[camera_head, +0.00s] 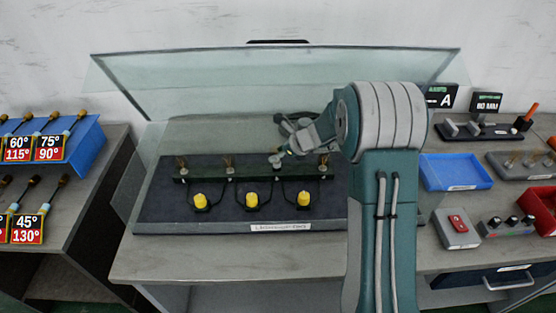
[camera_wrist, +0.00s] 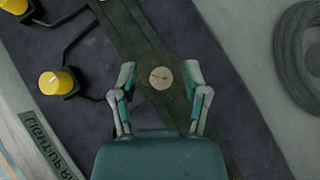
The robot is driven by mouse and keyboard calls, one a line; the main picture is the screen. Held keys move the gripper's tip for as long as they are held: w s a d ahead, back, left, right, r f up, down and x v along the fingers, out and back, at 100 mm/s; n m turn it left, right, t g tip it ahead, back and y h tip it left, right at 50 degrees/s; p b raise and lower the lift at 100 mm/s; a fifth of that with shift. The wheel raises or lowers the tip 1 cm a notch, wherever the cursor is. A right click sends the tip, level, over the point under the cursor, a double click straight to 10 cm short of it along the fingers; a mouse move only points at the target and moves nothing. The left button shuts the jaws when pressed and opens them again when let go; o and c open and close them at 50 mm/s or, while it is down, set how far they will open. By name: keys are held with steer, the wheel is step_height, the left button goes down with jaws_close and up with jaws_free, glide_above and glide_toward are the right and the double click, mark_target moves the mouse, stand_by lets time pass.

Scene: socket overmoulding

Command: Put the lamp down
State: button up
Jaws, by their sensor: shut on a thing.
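My gripper (camera_wrist: 162,92) is shut on the lamp (camera_wrist: 161,77), which appears from above as a pale round top between the two fingers in the wrist view. The lamp is over the dark green rail (camera_wrist: 130,22) on the dark mat. I cannot tell whether its lower end touches the rail. In the head view my gripper (camera_head: 284,154) is at the rail (camera_head: 252,179), between other upright brownish pieces (camera_head: 229,163) standing along it. My arm covers the right end of the mat.
Several yellow buttons (camera_head: 251,199) stand in front of the rail, wired to it. A glass screen (camera_head: 270,80) rises behind. A coil of dark cable (camera_wrist: 296,55) lies beside the mat.

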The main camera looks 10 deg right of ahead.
steer(key=shift+s+a+f, duration=0.1)
steer(key=shift+a+f, duration=0.05)
steer(key=shift+f, duration=1.35)
jaws_close()
steer(key=o, duration=1.1)
jaws_free()
steer(key=shift+r, duration=0.15)
steer(key=v, duration=1.2)
